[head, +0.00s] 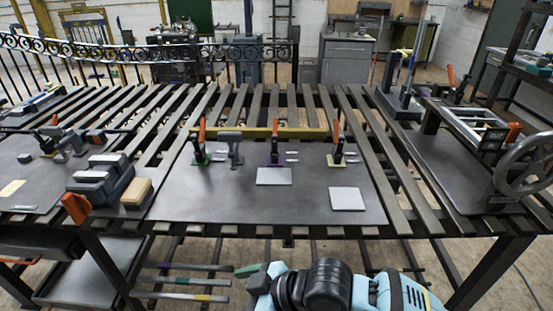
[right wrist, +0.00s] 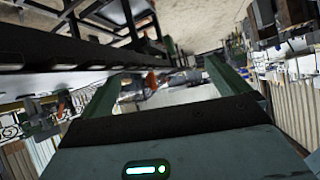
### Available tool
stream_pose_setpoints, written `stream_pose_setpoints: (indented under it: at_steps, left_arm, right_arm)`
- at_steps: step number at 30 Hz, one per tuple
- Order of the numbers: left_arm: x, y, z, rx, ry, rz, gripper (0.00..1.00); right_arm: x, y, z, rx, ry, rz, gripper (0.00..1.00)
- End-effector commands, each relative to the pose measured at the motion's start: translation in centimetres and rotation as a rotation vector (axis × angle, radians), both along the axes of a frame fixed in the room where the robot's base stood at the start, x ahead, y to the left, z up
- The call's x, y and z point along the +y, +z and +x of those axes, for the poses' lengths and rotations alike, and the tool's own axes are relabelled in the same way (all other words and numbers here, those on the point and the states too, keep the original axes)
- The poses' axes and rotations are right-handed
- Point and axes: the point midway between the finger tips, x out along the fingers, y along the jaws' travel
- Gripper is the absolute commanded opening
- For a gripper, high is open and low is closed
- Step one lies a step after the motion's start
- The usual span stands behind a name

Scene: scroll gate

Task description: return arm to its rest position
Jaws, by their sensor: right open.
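My right arm shows at the bottom of the head view, with black and light-blue links. Its right gripper (head: 256,271) is at the left end of these links, low in front of the near edge of the slatted metal table (head: 408,196). Only a small green and grey part of the gripper shows there. In the right wrist view the two green fingers of the right gripper (right wrist: 165,82) stand wide apart with nothing held between them. The wrist view is tilted. My left gripper is in neither view.
A dark plate (head: 230,205) on the table bears orange-handled clamps (head: 275,143) and two pale metal pieces (head: 347,198). A grey vise (head: 100,180) is at left, a handwheel (head: 522,165) at right. Rods (head: 185,281) lie below the table, left of the gripper.

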Motion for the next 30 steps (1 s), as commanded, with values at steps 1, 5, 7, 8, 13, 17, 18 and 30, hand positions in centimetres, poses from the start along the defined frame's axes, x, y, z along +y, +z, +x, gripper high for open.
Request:
stream_pose_setpoints:
  at_steps: [1, 5, 7, 8, 13, 17, 18, 30]
  left_arm:
    - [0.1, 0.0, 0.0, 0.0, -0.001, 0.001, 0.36]
    - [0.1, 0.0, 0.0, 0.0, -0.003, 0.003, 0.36]
    - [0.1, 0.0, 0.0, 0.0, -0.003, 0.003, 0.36]
    - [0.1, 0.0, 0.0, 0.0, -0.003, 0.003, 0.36]
    - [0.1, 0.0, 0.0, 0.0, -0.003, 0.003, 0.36]
    - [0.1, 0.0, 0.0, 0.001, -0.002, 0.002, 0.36]
    - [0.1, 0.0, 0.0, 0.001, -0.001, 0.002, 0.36]
    - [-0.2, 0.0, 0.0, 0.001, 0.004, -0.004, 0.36]
  right_arm:
    - [0.1, -0.5, -0.1, 0.017, -0.043, 0.041, 1.0]
    - [-0.3, -1.5, 0.6, 0.034, -0.168, 0.131, 1.0]
    - [-1.0, -2.3, 0.9, 0.044, -0.241, 0.167, 1.0]
    - [-1.4, -2.7, 1.0, 0.047, -0.274, 0.178, 1.0]
    - [-4.5, -5.9, 1.2, 0.069, -0.466, 0.222, 1.0]
    - [-8.0, -9.2, 0.6, 0.083, -0.62, 0.216, 1.0]
    - [-9.2, -10.3, 0.2, 0.086, -0.666, 0.207, 1.0]
    - [-23.3, -21.2, -9.8, 0.104, -1.047, -0.043, 1.0]
